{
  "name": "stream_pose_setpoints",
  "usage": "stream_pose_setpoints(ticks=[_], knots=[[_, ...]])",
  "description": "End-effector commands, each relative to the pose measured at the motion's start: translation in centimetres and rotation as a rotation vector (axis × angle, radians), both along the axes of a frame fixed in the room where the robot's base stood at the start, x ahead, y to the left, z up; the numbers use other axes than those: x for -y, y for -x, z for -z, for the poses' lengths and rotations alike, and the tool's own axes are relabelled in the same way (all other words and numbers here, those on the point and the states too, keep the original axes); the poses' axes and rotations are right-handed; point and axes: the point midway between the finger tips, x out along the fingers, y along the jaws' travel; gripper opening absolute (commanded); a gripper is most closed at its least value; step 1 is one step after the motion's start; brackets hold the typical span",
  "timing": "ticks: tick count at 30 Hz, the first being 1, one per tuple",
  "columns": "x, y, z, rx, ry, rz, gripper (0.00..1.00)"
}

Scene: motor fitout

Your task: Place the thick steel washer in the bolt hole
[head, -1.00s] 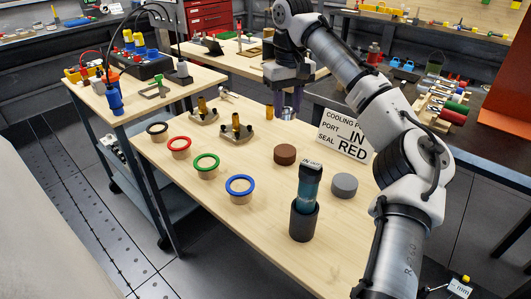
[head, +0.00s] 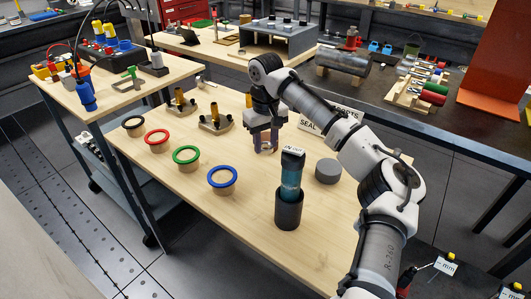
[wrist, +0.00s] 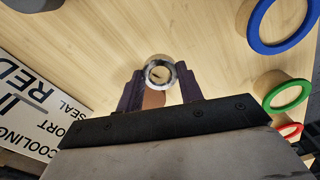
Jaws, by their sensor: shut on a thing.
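My gripper (head: 265,143) is shut on the thick steel washer, a shiny ring that shows clearly between the fingertips in the wrist view (wrist: 160,71). My gripper also shows there (wrist: 160,84), with one finger on each side of the ring. It points down over the wooden table, right of the blue ring. In the head view the fingers largely cover the washer. Its height above the table is hard to judge. I cannot make out a bolt hole for certain in either view.
Black, red, green and blue rings (head: 222,176) sit on round wooden stands on the table (head: 215,235). A dark holder (head: 288,210) with a teal cylinder stands in front of my gripper. A grey disc (head: 328,171) lies to its right. A grey raised stand (head: 280,40) is on the back bench.

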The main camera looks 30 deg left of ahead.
Motion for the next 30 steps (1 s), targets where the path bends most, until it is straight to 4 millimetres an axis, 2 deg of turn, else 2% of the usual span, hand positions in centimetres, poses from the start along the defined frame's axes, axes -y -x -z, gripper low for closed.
stream_pose_setpoints(ticks=[4,11,22,23,27,30], knots=[[0.0,0.0,1.0,0.0,0.0,-0.001,0.11],[0.1,0.0,4.2,0.0,0.001,0.0,0.11],[0.0,0.0,4.7,0.0,-0.001,-0.001,0.11],[0.0,0.0,4.7,0.0,-0.001,-0.001,0.39],[0.0,0.0,4.7,0.0,-0.001,-0.001,0.58],[0.0,0.0,4.7,0.0,0.0,-0.001,0.58]])
